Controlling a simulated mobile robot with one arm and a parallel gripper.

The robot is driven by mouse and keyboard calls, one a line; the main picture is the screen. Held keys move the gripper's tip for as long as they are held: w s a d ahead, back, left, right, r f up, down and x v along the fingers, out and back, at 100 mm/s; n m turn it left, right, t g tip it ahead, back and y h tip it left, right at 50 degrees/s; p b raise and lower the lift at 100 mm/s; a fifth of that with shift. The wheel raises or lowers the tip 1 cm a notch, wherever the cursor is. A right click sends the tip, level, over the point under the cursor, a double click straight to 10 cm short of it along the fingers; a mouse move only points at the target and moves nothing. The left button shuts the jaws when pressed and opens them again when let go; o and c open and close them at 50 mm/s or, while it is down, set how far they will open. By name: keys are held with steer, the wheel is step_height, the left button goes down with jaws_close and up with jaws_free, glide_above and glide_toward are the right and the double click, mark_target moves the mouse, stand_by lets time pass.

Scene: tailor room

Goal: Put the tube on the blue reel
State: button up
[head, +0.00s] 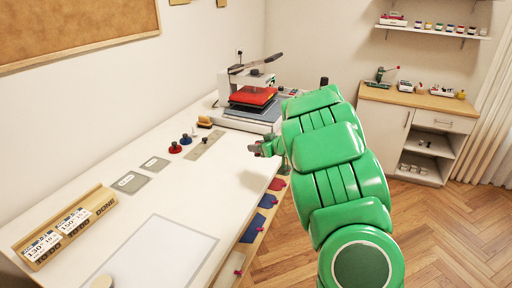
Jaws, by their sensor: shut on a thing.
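A small blue reel (186,139) stands on the white worktop, toward the back near the wall. My green arm reaches in from the right, and my gripper (256,148) is over the worktop's right side, to the right of the blue reel and apart from it. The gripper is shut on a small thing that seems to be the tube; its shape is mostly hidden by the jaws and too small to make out.
A red reel (174,148) stands just left of the blue one. A heat press (250,108) stands behind. A wooden card rack (66,228) sits at the left. The worktop (190,195) between is mostly clear.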

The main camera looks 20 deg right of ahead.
steer(key=shift+s+a+r, duration=0.2)
steer(key=shift+s+r, duration=0.2)
steer(key=shift+s, duration=0.5)
steer(key=shift+s+a+r, duration=0.25)
steer(key=shift+s+r, duration=0.1)
steer(key=shift+s, duration=0.5)
steer(key=shift+s+a+r, duration=0.2)
steer(key=shift+s+r, duration=0.2)
steer(key=shift+s, duration=0.5)
